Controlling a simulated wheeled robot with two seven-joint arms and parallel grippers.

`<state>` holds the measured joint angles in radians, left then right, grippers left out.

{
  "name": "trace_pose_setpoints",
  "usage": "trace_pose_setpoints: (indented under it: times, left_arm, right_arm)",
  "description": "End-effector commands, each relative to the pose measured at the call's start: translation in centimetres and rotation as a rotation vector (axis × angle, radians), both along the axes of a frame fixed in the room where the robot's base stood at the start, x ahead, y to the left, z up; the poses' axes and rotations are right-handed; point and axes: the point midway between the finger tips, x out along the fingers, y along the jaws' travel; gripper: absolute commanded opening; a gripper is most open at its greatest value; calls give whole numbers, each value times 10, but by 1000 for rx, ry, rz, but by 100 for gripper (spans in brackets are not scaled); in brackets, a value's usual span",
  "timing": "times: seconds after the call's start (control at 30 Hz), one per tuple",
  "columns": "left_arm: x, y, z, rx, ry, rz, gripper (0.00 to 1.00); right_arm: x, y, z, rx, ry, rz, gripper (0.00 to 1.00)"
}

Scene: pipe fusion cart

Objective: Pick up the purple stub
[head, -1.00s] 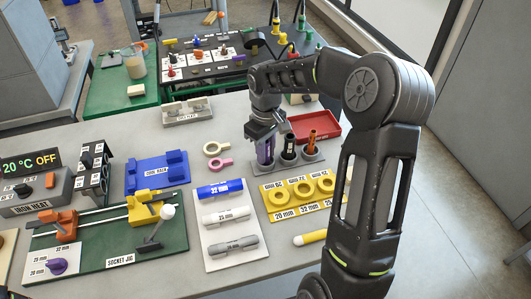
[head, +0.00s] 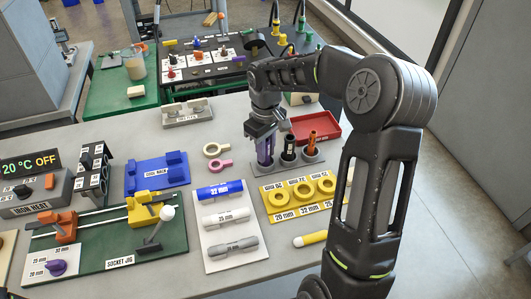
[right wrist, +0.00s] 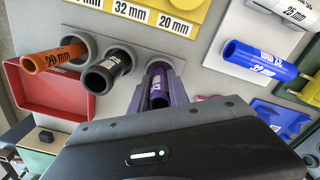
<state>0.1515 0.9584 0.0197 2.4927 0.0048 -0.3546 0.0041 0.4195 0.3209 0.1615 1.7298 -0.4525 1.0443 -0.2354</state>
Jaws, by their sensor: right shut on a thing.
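The purple stub (head: 265,151) stands upright in the left cup of a grey three-cup holder (head: 312,158). My right gripper (head: 264,134) is above that cup and shut on the stub's upper part. In the right wrist view, the purple stub (right wrist: 158,92) shows its open end between the dark fingers (right wrist: 160,88). A black stub (head: 289,146) and an orange stub (head: 312,142) stand in the other two cups. My left gripper is not in view.
A red tray (head: 318,127) lies behind the holder. A yellow ring board (head: 300,192) is in front of it. A white board (head: 226,225) with blue, white and grey pipes lies to the left, near two loose rings (head: 218,165).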

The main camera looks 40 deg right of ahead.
Motion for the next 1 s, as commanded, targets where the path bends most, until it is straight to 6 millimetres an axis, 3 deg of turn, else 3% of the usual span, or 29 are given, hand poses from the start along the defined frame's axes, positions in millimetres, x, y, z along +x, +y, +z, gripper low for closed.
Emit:
trace_pose_setpoints:
  times: [0.4,0.5,1.0]
  left_arm:
    - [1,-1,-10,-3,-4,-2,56]
    - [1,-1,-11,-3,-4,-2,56]
    - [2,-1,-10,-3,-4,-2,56]
  right_arm:
    - [1,0,74,-1,-4,0,0]
    - [1,0,85,0,-2,1,0]
    - [0,0,91,0,0,1,0]
